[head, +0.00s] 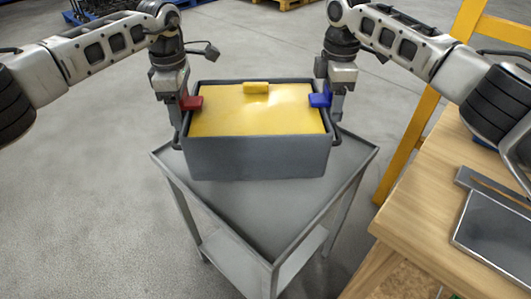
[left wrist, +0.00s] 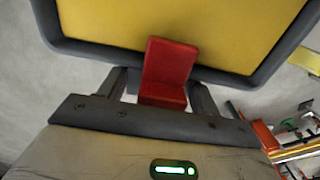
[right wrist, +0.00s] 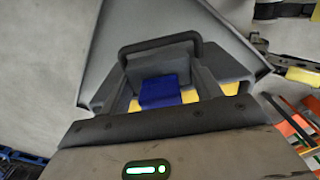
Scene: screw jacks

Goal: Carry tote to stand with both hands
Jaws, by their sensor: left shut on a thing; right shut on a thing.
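A dark grey tote (head: 255,160) with a yellow top face is level over the top of a grey metal stand (head: 270,205). I cannot tell whether its base touches the stand. My left gripper (head: 178,112) is shut at the tote's left side, by a red tab (head: 191,102); its fingers flank this tab in the left wrist view (left wrist: 165,75). My right gripper (head: 335,108) is shut at the right side, by a blue tab (head: 320,100). The right wrist view shows a black handle (right wrist: 160,45) beyond the blue tab (right wrist: 162,92). The exact finger contact is hidden.
A wooden workbench (head: 440,190) with a grey tray (head: 495,235) stands close on the right. A yellow post (head: 410,145) rises between bench and stand. The stand has a lower shelf (head: 240,255). The concrete floor on the left is clear.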

